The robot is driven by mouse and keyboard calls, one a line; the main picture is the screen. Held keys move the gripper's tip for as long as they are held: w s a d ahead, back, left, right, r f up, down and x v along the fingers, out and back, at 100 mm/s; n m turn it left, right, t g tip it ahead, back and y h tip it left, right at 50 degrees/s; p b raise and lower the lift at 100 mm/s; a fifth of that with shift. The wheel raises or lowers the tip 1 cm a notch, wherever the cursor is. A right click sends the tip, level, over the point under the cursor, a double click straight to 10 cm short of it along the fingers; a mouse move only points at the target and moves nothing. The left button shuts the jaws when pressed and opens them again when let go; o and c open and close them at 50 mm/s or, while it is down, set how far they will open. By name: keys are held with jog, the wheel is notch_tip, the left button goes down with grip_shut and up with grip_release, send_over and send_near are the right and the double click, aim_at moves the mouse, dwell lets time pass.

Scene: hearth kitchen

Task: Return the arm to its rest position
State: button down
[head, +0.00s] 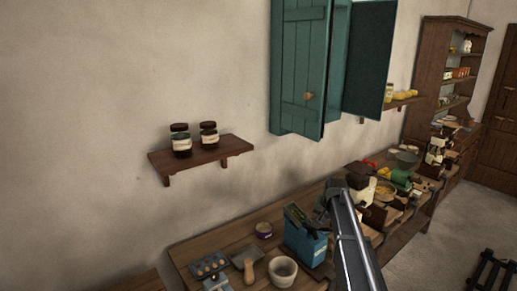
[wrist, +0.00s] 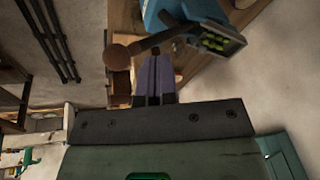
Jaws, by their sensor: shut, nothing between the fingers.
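My gripper (wrist: 158,62) shows in the wrist view as two purple fingers close together in front of a dark bar. They are shut with nothing between them. In the head view my grey arm rises from the bottom edge over the right part of the counter; I cannot make out the fingers there. A blue box (head: 306,240) with green contents stands on the wooden counter (head: 222,246), just left of my arm. The blue box also shows above the fingers in the wrist view (wrist: 160,15). A brown round-ended thing (wrist: 117,55) appears beside the fingers; its contact with them is unclear.
A teal wall cabinet (head: 300,65) has a door standing open. A wall shelf (head: 203,155) holds two dark jars. A mortar (head: 283,271), a tray of eggs (head: 209,266) and several other items crowd the counter. Open floor (head: 440,240) lies at right.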

jog(key=s+a+f+n+g+b, duration=0.1)
jog(key=s+a+f+n+b, duration=0.1)
jog(key=s, duration=0.9)
jog(key=s+a+f+n+g+b, duration=0.1)
jog(key=s+a+f+b, duration=0.4)
jog(key=s, duration=0.6)
jog(key=s+a+f+n+g+b, duration=0.1)
jog(key=s+a, duration=0.5)
jog(key=s, duration=0.6)
notch_tip(320, 180, down, 4)
jog(key=shift+a+r+n+g+b, duration=0.1)
jog(key=shift+a+n+g+b, duration=0.2)
jog(key=shift+n+b, duration=0.75)
